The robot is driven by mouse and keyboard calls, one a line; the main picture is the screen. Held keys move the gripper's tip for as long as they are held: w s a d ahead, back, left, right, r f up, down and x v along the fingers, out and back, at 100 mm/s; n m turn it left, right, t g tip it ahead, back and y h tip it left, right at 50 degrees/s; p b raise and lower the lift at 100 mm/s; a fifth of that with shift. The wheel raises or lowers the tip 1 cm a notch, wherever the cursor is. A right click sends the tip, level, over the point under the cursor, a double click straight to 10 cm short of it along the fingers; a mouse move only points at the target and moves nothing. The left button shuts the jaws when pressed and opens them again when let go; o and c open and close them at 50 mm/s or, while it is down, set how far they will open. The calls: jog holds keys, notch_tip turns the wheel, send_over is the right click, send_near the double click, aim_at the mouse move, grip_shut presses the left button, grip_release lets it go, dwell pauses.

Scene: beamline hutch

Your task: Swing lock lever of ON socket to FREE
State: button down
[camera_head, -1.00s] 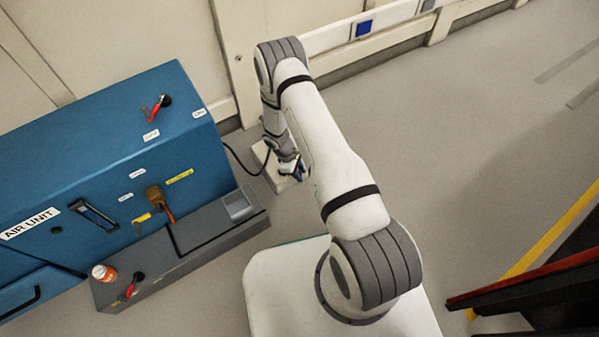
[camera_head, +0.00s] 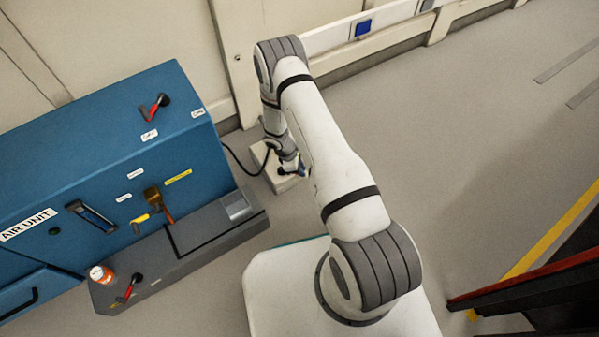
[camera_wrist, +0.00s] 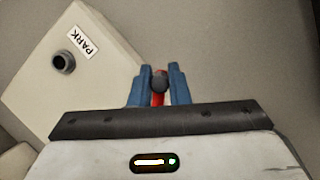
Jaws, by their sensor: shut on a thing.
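My gripper (camera_wrist: 158,88) has its two blue fingers shut on a red piece with a dark round end (camera_wrist: 159,83), which looks like a lever handle. In the head view my gripper (camera_head: 298,168) is at a low pale box (camera_head: 284,184) beside the blue air unit (camera_head: 100,160), mostly hidden by my arm. The wrist view shows this box (camera_wrist: 105,95) with a PARK label (camera_wrist: 83,44) and a dark round socket (camera_wrist: 63,62). The unit's front has a brown plug-like part (camera_head: 153,198) and a yellow handle (camera_head: 141,218). Most small labels are too blurred to read.
A black cable (camera_head: 236,162) runs to the box.

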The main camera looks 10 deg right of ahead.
jog(key=shift+w+d+n, duration=0.15)
jog(key=shift+w+n, duration=0.05)
jog(key=shift+n, duration=0.1)
jog(key=c, duration=1.4)
grip_release()
jog(key=shift+o, duration=0.2)
jog(key=s+p+v, duration=0.1)
jog(key=p+v, duration=0.2)
jog(key=v, duration=0.4)
jog(key=shift+w+r, duration=0.35)
jog(key=shift+w, duration=0.15)
